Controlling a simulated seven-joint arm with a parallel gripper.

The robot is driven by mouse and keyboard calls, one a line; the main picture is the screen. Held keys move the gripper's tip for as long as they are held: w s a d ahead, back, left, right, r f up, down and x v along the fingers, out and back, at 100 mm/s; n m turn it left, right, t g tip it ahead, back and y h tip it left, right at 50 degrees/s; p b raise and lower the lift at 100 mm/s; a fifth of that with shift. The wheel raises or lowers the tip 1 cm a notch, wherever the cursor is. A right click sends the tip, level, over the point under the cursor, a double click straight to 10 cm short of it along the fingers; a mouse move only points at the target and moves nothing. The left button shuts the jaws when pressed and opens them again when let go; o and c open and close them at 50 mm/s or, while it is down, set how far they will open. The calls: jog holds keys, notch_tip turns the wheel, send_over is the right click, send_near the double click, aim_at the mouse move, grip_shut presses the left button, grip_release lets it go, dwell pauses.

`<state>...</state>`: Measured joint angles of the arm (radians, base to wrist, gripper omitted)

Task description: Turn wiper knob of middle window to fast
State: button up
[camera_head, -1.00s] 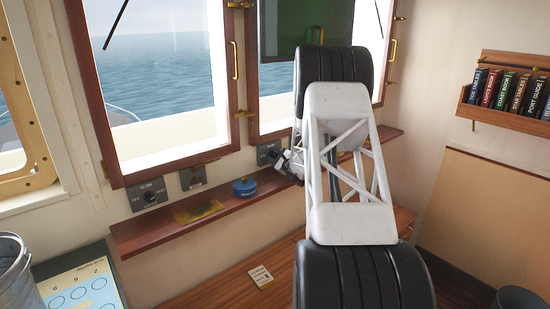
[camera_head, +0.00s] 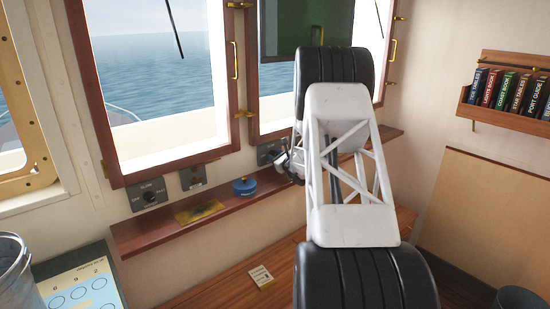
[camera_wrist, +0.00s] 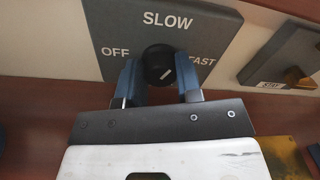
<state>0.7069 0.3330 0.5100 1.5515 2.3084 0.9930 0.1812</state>
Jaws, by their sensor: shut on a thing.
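In the wrist view a black wiper knob (camera_wrist: 159,64) sits on a grey plate (camera_wrist: 208,26) marked OFF at left, SLOW at top and FAST at right. The knob's white mark points up and right, between SLOW and FAST. My gripper (camera_wrist: 160,82) is shut on the knob, one blue finger at each side. In the head view my gripper (camera_head: 290,160) is at the grey plate (camera_head: 268,153) below the middle window (camera_head: 278,92). My arm hides part of that window, and the knob itself is hard to make out there.
Another knob plate (camera_head: 149,194) and a switch plate (camera_head: 193,177) are on the left. A second switch plate (camera_wrist: 288,62) is right of the gripped knob.

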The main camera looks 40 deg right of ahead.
jog(key=m, duration=0.3)
jog(key=shift+m, duration=0.4)
jog(key=m, duration=0.4)
dwell(0.3)
jog(key=o, duration=0.9)
jog(key=shift+s+r, duration=0.15)
jog(key=shift+s, duration=3.75)
